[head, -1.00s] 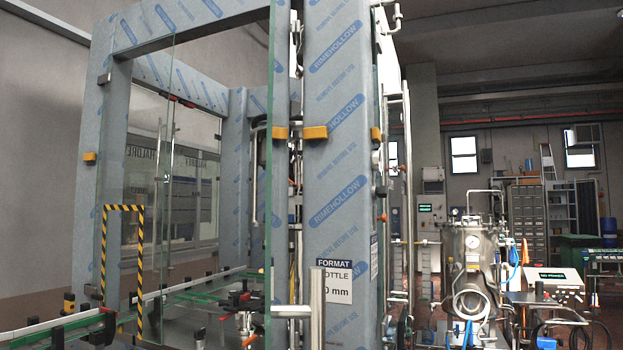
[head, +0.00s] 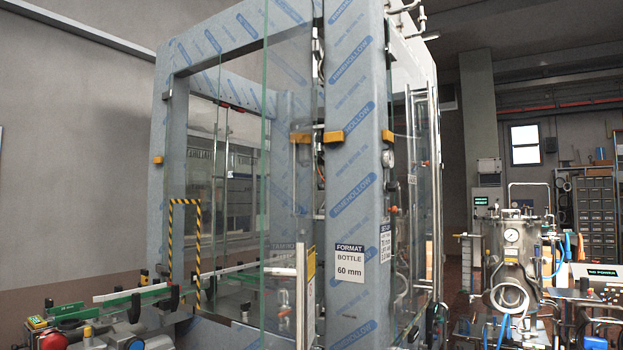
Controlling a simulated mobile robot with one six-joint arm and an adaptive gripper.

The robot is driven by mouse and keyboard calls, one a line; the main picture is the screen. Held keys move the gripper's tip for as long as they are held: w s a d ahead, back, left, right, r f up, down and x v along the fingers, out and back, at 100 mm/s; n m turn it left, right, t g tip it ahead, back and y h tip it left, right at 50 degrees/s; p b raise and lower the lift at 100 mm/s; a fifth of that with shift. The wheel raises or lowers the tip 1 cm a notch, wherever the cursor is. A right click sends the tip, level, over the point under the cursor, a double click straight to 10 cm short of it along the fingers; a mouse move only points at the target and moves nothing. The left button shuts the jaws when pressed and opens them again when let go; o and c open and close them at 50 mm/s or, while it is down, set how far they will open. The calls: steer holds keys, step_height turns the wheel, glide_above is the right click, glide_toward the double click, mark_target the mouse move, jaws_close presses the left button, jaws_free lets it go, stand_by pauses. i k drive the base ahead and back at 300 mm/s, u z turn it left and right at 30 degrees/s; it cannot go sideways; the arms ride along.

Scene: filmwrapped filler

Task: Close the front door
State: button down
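The front door is a clear glass panel (head: 285,60) on the film-wrapped machine frame (head: 352,200). It stands open, swung out toward me, with its greenish free edge to the left of the front right post. Orange hinge blocks (head: 333,137) sit on that post, and another orange block (head: 301,138) is on the glass side. The front opening left of the door is uncovered, and the interior shows through it. An upright metal bar (head: 300,290) stands low near the door; I cannot tell whether it is the door's handle. My gripper is not in view.
A conveyor with green rails (head: 120,297) runs into the machine at lower left, through a black-and-yellow striped arch (head: 171,255). A "FORMAT BOTTLE 60 mm" sign (head: 349,265) hangs on the right post. A steel tank (head: 515,250) with hoses stands at right.

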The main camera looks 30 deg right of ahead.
mark_target(304, 13)
steer(key=k, duration=0.45)
steer(key=z, duration=0.7)
steer(key=i, duration=1.5)
